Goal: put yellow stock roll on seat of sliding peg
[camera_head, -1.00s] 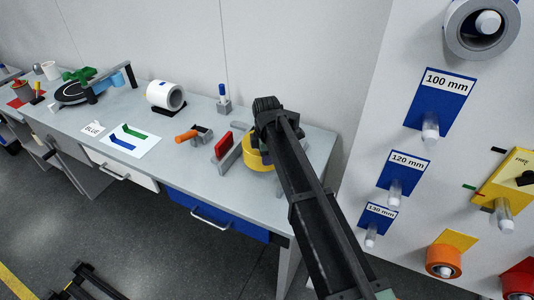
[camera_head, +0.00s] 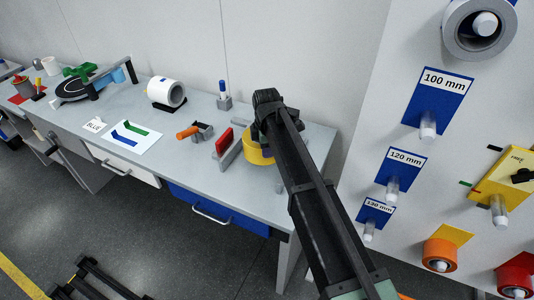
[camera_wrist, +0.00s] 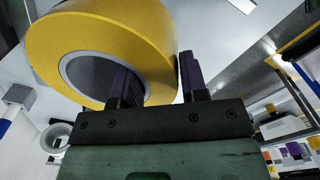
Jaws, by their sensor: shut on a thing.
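The yellow stock roll (camera_head: 257,152) is at the right end of the workbench, partly hidden behind my arm. My gripper (camera_head: 264,128) is at its top. In the wrist view the roll (camera_wrist: 90,38) fills the upper left, and my gripper (camera_wrist: 158,82) is shut on its wall, one finger in the bore and one outside. I cannot tell whether the roll touches the bench. On the wall panel at right is a yellow block (camera_head: 508,172) with a black knob and a clear, white-tipped peg (camera_head: 499,211), which looks like the sliding peg.
The panel (camera_head: 400,90) also carries pegs on blue plates marked 100, 120 and 130 mm, a grey roll (camera_head: 452,38), an orange roll (camera_head: 440,254) and a red roll (camera_head: 514,280). A red block (camera_head: 224,140) and an orange-handled tool (camera_head: 188,132) stand left of my gripper.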

